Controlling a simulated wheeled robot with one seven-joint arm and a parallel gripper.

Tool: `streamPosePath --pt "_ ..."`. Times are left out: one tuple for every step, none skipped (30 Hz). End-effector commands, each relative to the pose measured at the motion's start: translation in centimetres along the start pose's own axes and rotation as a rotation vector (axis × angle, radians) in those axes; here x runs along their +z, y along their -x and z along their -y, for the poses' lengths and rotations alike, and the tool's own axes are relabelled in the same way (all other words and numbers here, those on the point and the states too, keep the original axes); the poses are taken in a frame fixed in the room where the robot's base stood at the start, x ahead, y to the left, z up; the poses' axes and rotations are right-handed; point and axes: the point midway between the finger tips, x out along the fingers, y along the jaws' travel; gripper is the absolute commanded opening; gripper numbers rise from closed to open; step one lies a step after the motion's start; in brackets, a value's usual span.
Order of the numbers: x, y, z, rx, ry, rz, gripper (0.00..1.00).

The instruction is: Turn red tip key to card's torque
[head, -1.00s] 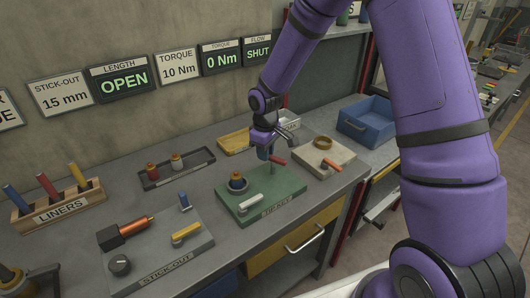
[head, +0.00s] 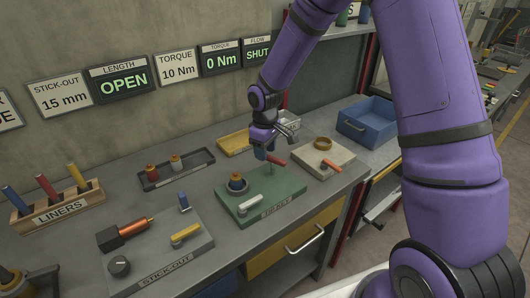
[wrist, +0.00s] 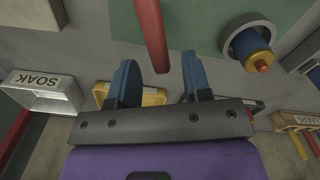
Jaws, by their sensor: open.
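The red tip key (head: 276,161) has a red bar handle on a grey post standing on the green plate (head: 290,187). My gripper (head: 265,152) is open and empty just above and behind the key. In the wrist view, the two blue fingers (wrist: 160,75) are apart, and the near end of the red handle (wrist: 152,35) lines up with the gap between them. I cannot tell how far the handle is below the fingertips. The torque card (head: 178,66) reads 10 Nm. The torque display (head: 221,60) reads 0 Nm.
A beige block (head: 325,158) with a brass ring stands to the right. A yellow tray (head: 234,143) and white SOAK bin (wrist: 45,92) are nearby.

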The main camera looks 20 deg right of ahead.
Motion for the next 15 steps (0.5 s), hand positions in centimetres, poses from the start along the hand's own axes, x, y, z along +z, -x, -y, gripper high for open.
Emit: streamPosePath --pt "-0.1 0.9 -0.1 0.003 0.0 -0.004 0.45" --pt "-0.1 1.4 0.0 0.003 0.0 -0.004 0.45" --pt "-0.1 2.1 0.0 0.003 0.0 -0.005 0.45" --pt "-0.1 2.7 0.0 0.004 -0.001 -0.006 0.45" --pt "-0.1 3.3 0.0 0.003 -0.001 -0.005 0.45" --pt "-0.1 4.1 -0.1 0.004 -0.001 -0.006 0.45" --pt "-0.1 4.7 -0.1 0.004 -0.001 -0.005 0.45" --pt "-0.1 5.2 -0.1 0.004 -0.001 -0.005 0.45" --pt "-0.1 6.0 -0.1 0.004 -0.002 -0.005 0.45" --pt "-0.1 6.5 -0.1 0.003 -0.002 -0.005 0.45" --pt "-0.1 6.9 -0.1 0.003 -0.002 -0.005 0.45" --pt "-0.1 7.5 0.0 0.003 -0.001 -0.004 0.45" --pt "-0.1 7.9 0.0 0.003 0.0 -0.004 0.45" --pt "-0.1 8.2 0.0 0.003 0.0 -0.004 0.45" --pt "-0.1 8.6 0.0 0.002 0.001 -0.003 0.45"
